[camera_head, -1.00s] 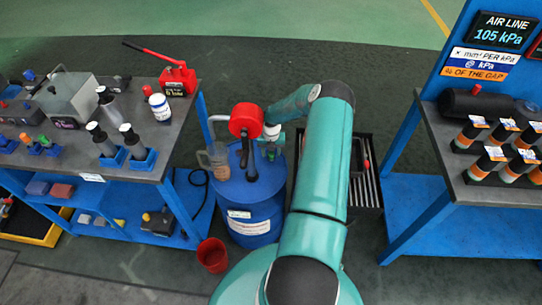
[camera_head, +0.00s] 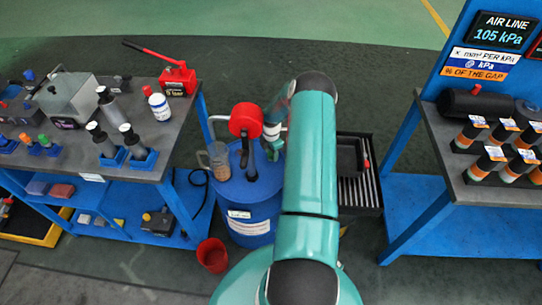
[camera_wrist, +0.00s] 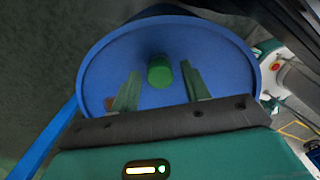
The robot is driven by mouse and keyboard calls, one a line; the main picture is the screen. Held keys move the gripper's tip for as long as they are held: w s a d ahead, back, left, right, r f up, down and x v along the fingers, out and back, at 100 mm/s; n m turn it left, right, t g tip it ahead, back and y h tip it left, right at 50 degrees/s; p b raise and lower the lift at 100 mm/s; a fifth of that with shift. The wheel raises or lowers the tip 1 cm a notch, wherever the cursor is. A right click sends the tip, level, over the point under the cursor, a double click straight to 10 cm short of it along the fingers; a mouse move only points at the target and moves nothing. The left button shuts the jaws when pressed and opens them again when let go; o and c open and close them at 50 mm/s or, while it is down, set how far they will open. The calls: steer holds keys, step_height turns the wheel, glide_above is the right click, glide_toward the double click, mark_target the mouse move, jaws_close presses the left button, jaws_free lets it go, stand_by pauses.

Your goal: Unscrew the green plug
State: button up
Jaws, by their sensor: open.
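The green plug (camera_wrist: 160,72) stands up from the top of the blue drum (camera_wrist: 215,75) in the wrist view. My gripper (camera_wrist: 160,80) is open, with one finger to the left of the plug and one to the right. Gaps show between the plug and both fingers, and nothing is held. In the head view my gripper (camera_head: 273,150) is small, over the right part of the top of the blue drum (camera_head: 240,192). The plug cannot be told apart from my gripper there.
A red-headed pump (camera_head: 245,120) stands on the drum, left of my gripper, with a jug (camera_head: 219,165) beside it. A red bucket (camera_head: 213,255) is on the floor. A slatted black tray (camera_head: 360,190) lies to the right. Benches stand at both sides.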

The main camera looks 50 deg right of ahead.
steer(key=m, duration=1)
stand_by(0.3)
steer(key=shift+w+a, duration=0.1)
jaws_close()
steer(key=n, duration=0.5)
steer(key=shift+w, duration=0.1)
